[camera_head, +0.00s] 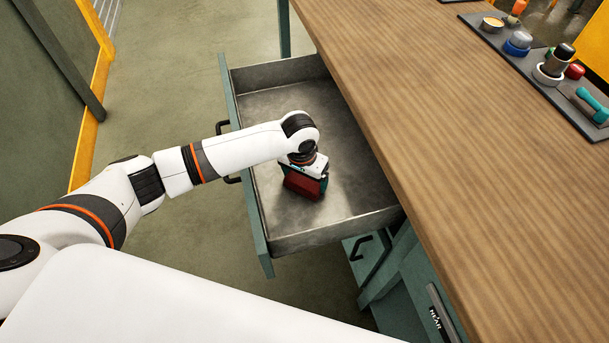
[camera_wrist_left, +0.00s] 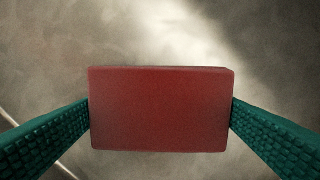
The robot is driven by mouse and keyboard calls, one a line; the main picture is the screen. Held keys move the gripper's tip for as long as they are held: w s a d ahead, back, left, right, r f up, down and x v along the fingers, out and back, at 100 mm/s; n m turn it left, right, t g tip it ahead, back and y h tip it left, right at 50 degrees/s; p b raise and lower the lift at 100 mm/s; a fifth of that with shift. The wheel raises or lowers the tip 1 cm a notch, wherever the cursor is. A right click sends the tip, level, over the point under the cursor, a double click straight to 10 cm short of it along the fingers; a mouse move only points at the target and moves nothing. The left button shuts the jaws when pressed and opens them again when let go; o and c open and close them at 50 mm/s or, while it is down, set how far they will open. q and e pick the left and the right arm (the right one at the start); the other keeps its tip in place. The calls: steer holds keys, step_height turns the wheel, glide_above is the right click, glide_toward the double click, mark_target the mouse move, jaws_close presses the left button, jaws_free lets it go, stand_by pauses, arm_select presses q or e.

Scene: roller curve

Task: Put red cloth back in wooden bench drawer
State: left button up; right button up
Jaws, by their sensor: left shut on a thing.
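The red cloth (camera_head: 303,186) looks like a folded, block-shaped bundle. My left gripper (camera_head: 306,178) is shut on it, inside the outline of the open drawer (camera_head: 345,229). In the left wrist view the red cloth (camera_wrist_left: 160,110) sits between the two green finger pads of my left gripper (camera_wrist_left: 160,115), with the grey metal drawer floor (camera_wrist_left: 190,30) behind it. I cannot tell whether the cloth touches the drawer floor. The drawer is pulled out from the wooden bench (camera_head: 440,110) and otherwise looks empty. My right gripper is not in view.
A dark tray (camera_head: 548,92) with a blue-capped jar (camera_head: 518,43), a red-capped item and a teal tool (camera_head: 592,104) lies on the bench's far right side. The bench top's near part is clear. A lower drawer handle (camera_head: 360,245) shows below the open drawer.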

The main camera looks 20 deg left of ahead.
mark_target(302, 183)
arm_select(q)
steer(key=o, duration=0.7)
steer(key=shift+f, duration=0.15)
steer(key=r, duration=0.4)
steer(key=s+r+p, duration=0.1)
steer(key=r, duration=0.7)
steer(key=shift+s+a+r, duration=0.15)
steer(key=shift+s, duration=0.05)
steer(key=shift+r, duration=0.1)
